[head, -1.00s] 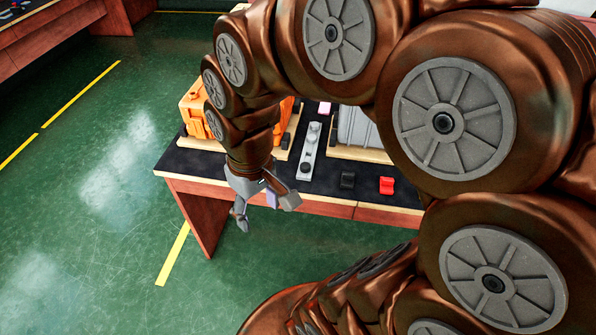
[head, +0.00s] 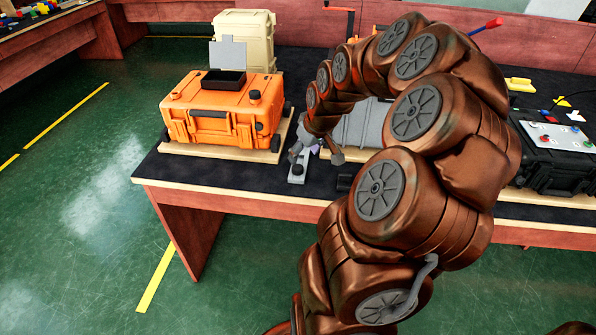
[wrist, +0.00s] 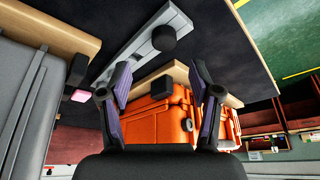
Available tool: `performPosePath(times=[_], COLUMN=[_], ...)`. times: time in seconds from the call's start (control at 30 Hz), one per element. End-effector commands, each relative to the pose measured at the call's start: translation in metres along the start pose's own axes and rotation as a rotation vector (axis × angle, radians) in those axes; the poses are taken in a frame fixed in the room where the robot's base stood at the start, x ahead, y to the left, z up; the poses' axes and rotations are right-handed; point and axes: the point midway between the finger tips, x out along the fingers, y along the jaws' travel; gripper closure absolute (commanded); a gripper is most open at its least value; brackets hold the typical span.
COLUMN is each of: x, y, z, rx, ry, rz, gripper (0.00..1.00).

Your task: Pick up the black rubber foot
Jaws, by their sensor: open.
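My gripper (head: 316,152) is open and empty over the dark tabletop, right of the orange case. In the wrist view, its two purple-padded fingers (wrist: 162,80) are spread apart. A short black round piece (wrist: 163,37), which looks like a rubber foot, sits on a grey strip (wrist: 138,32) beyond the fingertips. The fingers do not touch it. In the head view, the black piece (head: 297,169) shows small on the strip, just below the gripper. I cannot tell for certain which is the rubber foot.
The orange case (head: 222,112) stands on a wooden board at left, with a black open box (head: 223,79) on top. A grey case (head: 362,128) stands behind my arm. A black case (head: 556,160) is at right. The table's front edge (head: 240,201) is close.

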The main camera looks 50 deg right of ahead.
Motion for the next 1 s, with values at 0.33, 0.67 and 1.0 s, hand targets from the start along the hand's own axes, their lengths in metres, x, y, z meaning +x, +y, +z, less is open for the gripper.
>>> performPosePath(times=[0.33, 0.67, 1.0], x=[0.024, 0.06, 0.061], y=[-0.003, -0.007, -0.006], z=[0.003, 0.006, 0.005], rx=[-0.001, 0.0, 0.0], ry=[-0.004, -0.006, -0.003], rz=[-0.002, -0.004, -0.003], gripper=[0.37, 0.37, 0.46])
